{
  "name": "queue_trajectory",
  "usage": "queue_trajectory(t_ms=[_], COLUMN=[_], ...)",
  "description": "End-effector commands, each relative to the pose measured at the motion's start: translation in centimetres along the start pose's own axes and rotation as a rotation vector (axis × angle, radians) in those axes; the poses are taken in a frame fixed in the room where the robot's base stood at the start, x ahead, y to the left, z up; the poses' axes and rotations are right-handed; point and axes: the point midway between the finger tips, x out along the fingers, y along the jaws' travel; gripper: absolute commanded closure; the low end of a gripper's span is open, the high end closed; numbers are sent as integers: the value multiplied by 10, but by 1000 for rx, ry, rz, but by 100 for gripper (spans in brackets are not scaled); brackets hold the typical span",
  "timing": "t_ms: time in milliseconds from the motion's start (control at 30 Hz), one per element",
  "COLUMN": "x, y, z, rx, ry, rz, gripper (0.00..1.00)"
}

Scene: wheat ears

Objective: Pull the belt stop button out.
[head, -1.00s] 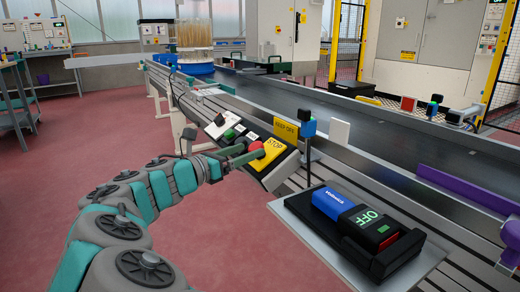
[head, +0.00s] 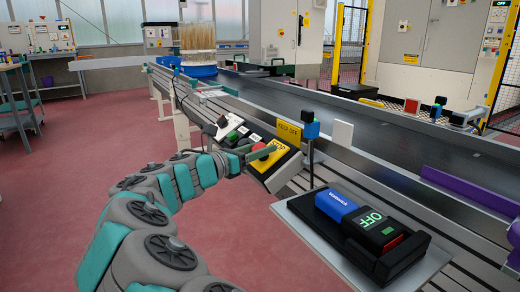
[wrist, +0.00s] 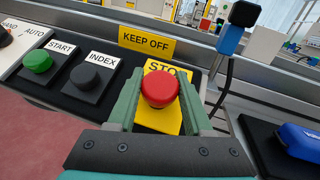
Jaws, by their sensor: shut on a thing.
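The belt stop button is a red mushroom knob (wrist: 160,88) on a yellow STOP plate (wrist: 158,122) in the wrist view. In the head view the plate (head: 284,158) sits at the near end of a tilted control panel beside the conveyor. My gripper (wrist: 160,92) has one green finger on each side of the red knob and is shut on it. In the head view my gripper (head: 257,152) reaches the panel from the left. The fingers partly hide the knob there. I cannot tell how far out the knob stands.
A green START button (wrist: 38,62) and a black INDEX button (wrist: 88,82) lie to the left on the panel. A yellow KEEP OFF sign (head: 288,132) stands behind. Open floor lies left.

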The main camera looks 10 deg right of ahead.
Motion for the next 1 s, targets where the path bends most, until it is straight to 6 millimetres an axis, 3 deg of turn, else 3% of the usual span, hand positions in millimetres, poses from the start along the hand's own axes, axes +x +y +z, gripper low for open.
queue_trajectory(t_ms=[67, 367, 1000], x=[0, 0, -1], y=[0, 0, 0], z=[0, 0, 5], rx=[0, 0, 0], ry=[0, 0, 0], rz=[0, 1, 1], gripper=[65, 99, 100])
